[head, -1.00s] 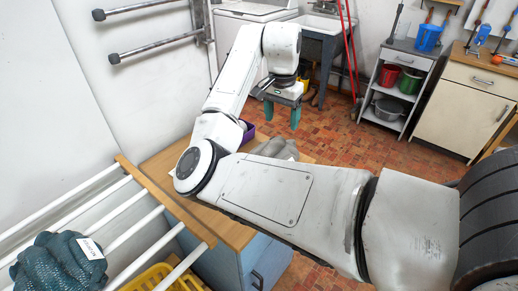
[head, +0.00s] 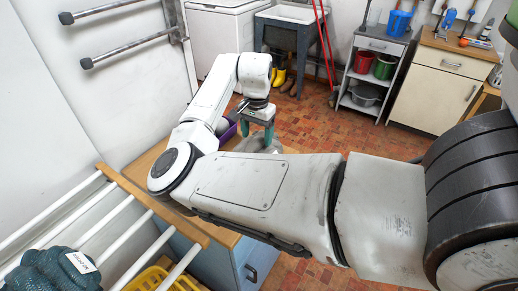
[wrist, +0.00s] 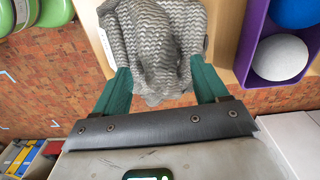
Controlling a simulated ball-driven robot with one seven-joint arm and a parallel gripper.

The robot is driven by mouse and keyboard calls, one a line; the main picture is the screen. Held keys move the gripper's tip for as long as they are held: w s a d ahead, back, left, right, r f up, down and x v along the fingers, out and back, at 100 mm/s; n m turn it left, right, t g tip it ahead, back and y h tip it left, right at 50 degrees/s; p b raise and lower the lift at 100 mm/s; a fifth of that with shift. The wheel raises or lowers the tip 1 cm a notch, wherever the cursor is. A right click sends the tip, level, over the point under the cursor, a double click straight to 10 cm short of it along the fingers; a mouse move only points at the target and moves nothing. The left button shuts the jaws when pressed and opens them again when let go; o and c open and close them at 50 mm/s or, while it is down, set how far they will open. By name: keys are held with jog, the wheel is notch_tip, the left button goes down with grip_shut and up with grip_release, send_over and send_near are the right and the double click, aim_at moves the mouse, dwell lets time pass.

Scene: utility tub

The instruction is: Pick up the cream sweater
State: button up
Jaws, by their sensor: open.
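A crumpled knit garment with a grey and cream zigzag pattern (wrist: 158,35) lies on the wooden top, seen in the wrist view; it looks more grey than plain cream. In the head view it is a grey heap (head: 256,145), partly hidden by my arm. My gripper (wrist: 160,75) is open, with its green fingers on either side of the garment's near end. The garment's edge hangs between the fingers. In the head view my gripper (head: 256,137) points down at the heap. I cannot tell whether the fingers touch it.
A purple bin (wrist: 253,40) holding a blue ball (wrist: 296,10) and a white ball (wrist: 280,57) stands right beside the garment. A blue-green knit item with a white tag (head: 55,268) lies on the white-barred rack (head: 125,208). A yellow basket (head: 153,280) is below.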

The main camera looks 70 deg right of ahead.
jog(key=shift+f, duration=0.6)
grip_shut()
jog(key=shift+r, duration=0.1)
dwell(0.4)
